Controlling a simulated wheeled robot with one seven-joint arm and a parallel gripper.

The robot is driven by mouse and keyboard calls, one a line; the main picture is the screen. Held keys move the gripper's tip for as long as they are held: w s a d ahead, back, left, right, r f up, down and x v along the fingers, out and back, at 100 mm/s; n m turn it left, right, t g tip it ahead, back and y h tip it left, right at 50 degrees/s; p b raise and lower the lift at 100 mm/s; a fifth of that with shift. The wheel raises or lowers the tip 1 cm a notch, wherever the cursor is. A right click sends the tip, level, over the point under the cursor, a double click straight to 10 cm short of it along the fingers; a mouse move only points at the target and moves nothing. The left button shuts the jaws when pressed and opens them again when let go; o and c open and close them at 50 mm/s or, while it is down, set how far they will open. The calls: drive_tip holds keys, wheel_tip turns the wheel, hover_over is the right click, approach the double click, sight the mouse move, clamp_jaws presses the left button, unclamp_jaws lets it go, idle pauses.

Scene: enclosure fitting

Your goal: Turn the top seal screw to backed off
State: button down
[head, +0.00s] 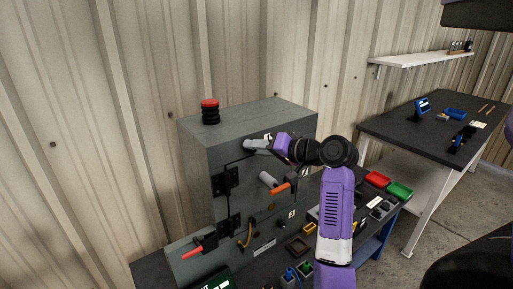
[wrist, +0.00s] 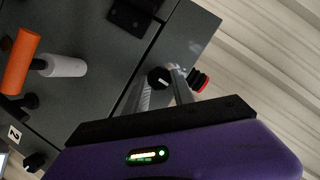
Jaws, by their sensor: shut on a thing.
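The top seal screw (wrist: 158,78) is a round black knob with a short white mark, near the upper edge of the grey enclosure's front. In the wrist view, the white mark lies slightly aslant in the picture. My gripper (wrist: 162,83) is shut on the screw, with one grey finger on each side of it. In the head view, my gripper (head: 257,146) reaches the upper front of the grey enclosure (head: 240,121) from the right. The fingers and wrist hide the screw there.
An orange handle (head: 280,188) on a pale post sticks out below my gripper. Black hinges (head: 225,182) and a red-handled lever (head: 192,252) are at the left of the front. A red-and-black button (head: 210,112) stands on top.

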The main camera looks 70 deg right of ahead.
drive_tip(key=shift+f, duration=0.15)
drive_tip(key=c, duration=1.1)
unclamp_jaws()
drive_tip(key=shift+o, duration=0.2)
drive_tip(key=b+v, duration=0.1)
drive_tip(key=v, duration=0.6)
drive_tip(key=shift+s, duration=0.35)
drive_tip(key=shift+a, duration=0.15)
